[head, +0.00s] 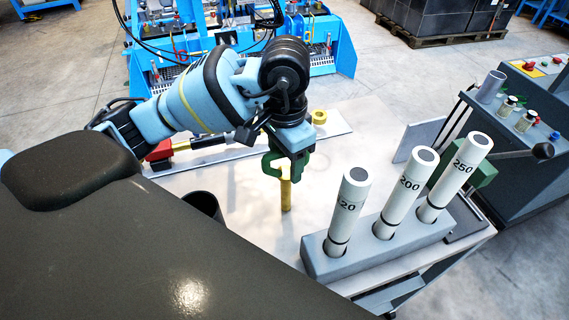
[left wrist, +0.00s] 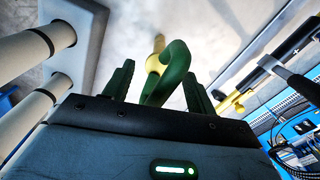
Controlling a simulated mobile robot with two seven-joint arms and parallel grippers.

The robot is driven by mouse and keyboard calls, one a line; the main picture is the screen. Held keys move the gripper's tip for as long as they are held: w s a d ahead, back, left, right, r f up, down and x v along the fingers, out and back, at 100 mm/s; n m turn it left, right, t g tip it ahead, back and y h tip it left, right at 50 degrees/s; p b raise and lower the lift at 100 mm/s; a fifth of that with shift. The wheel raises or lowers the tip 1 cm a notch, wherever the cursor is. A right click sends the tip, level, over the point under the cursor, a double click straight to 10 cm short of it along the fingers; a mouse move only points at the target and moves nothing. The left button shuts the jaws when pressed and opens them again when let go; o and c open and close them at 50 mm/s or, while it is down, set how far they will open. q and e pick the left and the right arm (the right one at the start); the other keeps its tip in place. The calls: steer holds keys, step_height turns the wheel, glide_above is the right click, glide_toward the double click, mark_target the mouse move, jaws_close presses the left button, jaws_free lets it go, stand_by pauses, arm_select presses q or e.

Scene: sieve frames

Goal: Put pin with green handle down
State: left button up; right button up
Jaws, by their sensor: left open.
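The pin's yellow shaft (head: 286,193) points down, roughly upright, at the middle of the light table top (head: 246,255). I cannot tell whether its lower end rests on the table. Its green curved handle (head: 270,165) is at the top, partly hidden by my left gripper (head: 290,160). In the left wrist view the green handle (left wrist: 174,68) lies between the parted green fingers of my left gripper (left wrist: 158,70), with the yellow shaft (left wrist: 154,58) beyond it. The left gripper is open. My right gripper is out of view.
A grey rack (head: 355,255) holds three white cylinders, one marked 200 (head: 405,190), to the right. A dark cup (head: 203,203) stands left. The table front is clear.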

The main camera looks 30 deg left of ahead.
arm_select(q)
step_height(320, 180, up, 10)
steer(key=shift+r+p, duration=0.1)
steer(key=shift+p, duration=0.35)
